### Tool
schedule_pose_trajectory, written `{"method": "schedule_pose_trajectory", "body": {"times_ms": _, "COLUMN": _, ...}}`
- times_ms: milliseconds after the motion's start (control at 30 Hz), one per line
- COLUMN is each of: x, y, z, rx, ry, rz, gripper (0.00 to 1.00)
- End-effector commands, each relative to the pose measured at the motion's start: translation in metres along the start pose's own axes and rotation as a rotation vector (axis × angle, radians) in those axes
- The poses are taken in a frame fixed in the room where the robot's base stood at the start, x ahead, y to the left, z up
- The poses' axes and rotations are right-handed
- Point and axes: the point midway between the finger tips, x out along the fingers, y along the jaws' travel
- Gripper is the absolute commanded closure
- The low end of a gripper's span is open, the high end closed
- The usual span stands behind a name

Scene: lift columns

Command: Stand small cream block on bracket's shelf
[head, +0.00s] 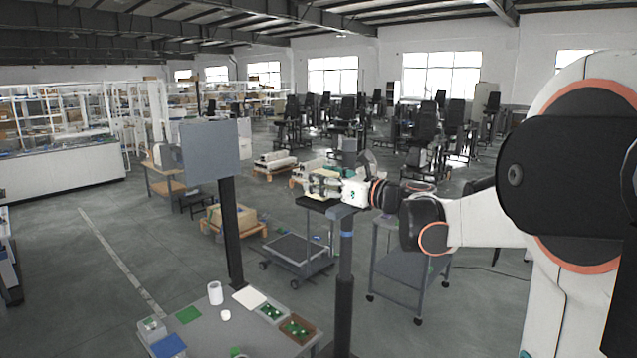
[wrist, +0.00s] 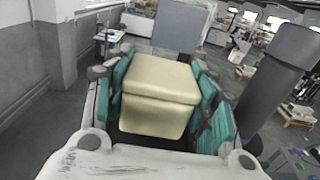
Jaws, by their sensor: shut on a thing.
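The small cream block (wrist: 160,88) sits between the teal-padded fingers of my gripper (wrist: 165,95) in the wrist view, and its top and near face show. In the head view my gripper (head: 322,187) is shut on the block and held out at mid-picture, beside a dark cylinder. A grey upright panel (head: 209,150) on a black post stands to its left; the panel also shows beyond the block in the wrist view (wrist: 178,25). I cannot clearly make out the bracket's shelf.
A dark grey cylinder (head: 349,150) rises close by my gripper, above a column (head: 345,265); a cylinder also shows at right in the wrist view (wrist: 272,85). A grey table (head: 215,325) with small trays stands in front. Carts (head: 405,265) stand behind.

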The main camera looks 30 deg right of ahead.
Motion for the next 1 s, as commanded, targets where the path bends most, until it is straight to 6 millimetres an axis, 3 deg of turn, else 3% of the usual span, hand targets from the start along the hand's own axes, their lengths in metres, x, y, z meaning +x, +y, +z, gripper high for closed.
{"method": "schedule_pose_trajectory", "body": {"times_ms": 467, "x": -0.0001, "y": 0.0001, "z": -0.0126, "rx": 0.0, "ry": -0.001, "rz": 0.0, "gripper": 0.82}}
{"method": "schedule_pose_trajectory", "body": {"times_ms": 500, "x": 0.0, "y": 0.0001, "z": -0.0128, "rx": 0.0, "ry": 0.0, "rz": 0.0, "gripper": 0.43}}
{"method": "schedule_pose_trajectory", "body": {"times_ms": 567, "x": -0.0001, "y": 0.0, "z": -0.0122, "rx": 0.0, "ry": 0.0, "rz": 0.0, "gripper": 0.3}}
{"method": "schedule_pose_trajectory", "body": {"times_ms": 1000, "x": -0.0001, "y": 0.0001, "z": -0.0087, "rx": 0.0, "ry": 0.0, "rz": 0.0, "gripper": 0.28}}
